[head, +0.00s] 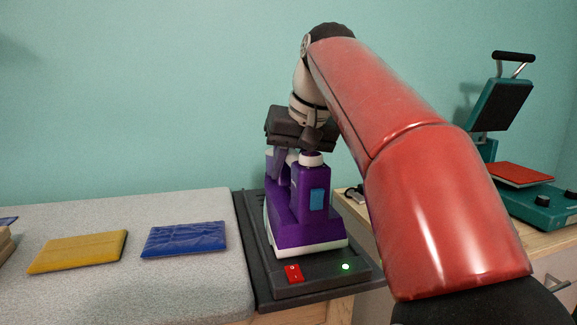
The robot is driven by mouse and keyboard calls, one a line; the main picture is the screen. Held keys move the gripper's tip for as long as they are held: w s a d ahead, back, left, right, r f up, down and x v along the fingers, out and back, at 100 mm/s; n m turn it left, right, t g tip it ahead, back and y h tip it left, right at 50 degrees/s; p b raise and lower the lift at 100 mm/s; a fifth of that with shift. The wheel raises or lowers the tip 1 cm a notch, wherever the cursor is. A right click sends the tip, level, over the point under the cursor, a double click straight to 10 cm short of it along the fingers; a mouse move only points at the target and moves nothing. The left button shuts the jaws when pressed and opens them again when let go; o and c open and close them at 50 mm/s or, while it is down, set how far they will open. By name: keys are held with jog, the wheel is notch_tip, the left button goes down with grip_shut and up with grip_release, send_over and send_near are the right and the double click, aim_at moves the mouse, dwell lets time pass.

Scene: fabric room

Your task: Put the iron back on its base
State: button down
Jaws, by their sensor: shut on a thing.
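The purple iron (307,239) with a white lower edge and a light blue patch is on or just over its dark base (310,285). From this view I cannot tell whether its sole fully touches the base. The base has a red switch and a lit green light at its front. My gripper (300,145) is above the iron and shut on its top part.
A grey padded board (120,285) is left of the base, with a folded yellow cloth (78,252) and a folded blue cloth (185,239) on it. A teal heat press (545,207) stands on a wooden table at right. A teal wall is behind.

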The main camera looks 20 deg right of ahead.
jog(key=c, duration=1.3)
grip_release()
jog(key=shift+r, duration=0.1)
jog(key=shift+o, duration=1)
